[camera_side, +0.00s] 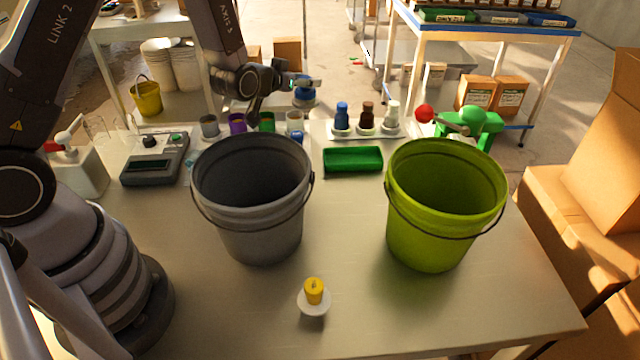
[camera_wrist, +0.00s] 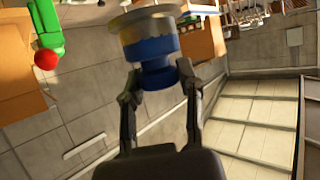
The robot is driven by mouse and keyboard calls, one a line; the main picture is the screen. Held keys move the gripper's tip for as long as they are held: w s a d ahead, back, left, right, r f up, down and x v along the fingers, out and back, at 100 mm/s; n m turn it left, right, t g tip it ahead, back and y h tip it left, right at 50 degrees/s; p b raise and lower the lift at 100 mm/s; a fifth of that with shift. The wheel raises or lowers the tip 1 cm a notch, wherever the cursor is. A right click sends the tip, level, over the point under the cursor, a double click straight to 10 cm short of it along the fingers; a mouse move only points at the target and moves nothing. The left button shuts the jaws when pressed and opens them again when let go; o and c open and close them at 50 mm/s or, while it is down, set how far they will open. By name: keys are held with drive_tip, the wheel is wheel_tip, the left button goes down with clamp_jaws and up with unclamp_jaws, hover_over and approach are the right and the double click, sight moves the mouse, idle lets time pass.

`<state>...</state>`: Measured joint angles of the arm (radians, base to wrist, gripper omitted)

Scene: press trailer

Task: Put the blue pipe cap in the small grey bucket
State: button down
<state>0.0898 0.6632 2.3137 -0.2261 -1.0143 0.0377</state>
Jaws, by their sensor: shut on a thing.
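My gripper (camera_side: 290,84) is at the back of the table in the side view, above the row of cups. It is shut on the blue pipe cap (camera_side: 304,98). In the wrist view both fingers close on the narrow blue neck of the cap (camera_wrist: 150,48), and a pale grey rim shows at its far end. The grey bucket (camera_side: 262,232) stands upright on the table, left of centre, with its mouth open. The held cap is behind and above this bucket's right rim, outside it. The lower part of the bucket's inside is dark.
A lime-green bucket (camera_side: 430,232) stands to the right. A yellow cap (camera_side: 314,290) sits on a white dish in front. A green tray (camera_side: 353,159), a scale (camera_side: 153,160) and a rack of bottles (camera_side: 366,126) line the back. The front table area is mostly clear.

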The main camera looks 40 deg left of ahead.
sight(299, 89)
drive_tip(key=s, duration=0.1)
drive_tip(key=s+m+h, duration=0.1)
drive_tip(key=s+a+f, duration=0.1)
drive_tip(key=shift+s+h, duration=0.2)
drive_tip(key=shift+h, duration=0.1)
drive_tip(key=s+a+f+m+h, duration=0.3)
drive_tip(key=a+f+m+h, duration=0.1)
drive_tip(key=a+f, duration=0.25)
drive_tip(key=s+f+m+g+h, duration=0.1)
drive_tip(key=s, duration=0.2)
drive_tip(key=s+f+m+g+h, duration=0.1)
drive_tip(key=s+f+m+h, duration=0.1)
drive_tip(key=s, duration=0.2)
drive_tip(key=s+f+m+g+h, duration=0.2)
drive_tip(key=s, duration=0.1)
drive_tip(key=shift+s, duration=0.15)
wheel_tip(299, 89, down, 8)
drive_tip(key=shift+s+r, duration=0.1)
drive_tip(key=c, duration=0.7)
unclamp_jaws()
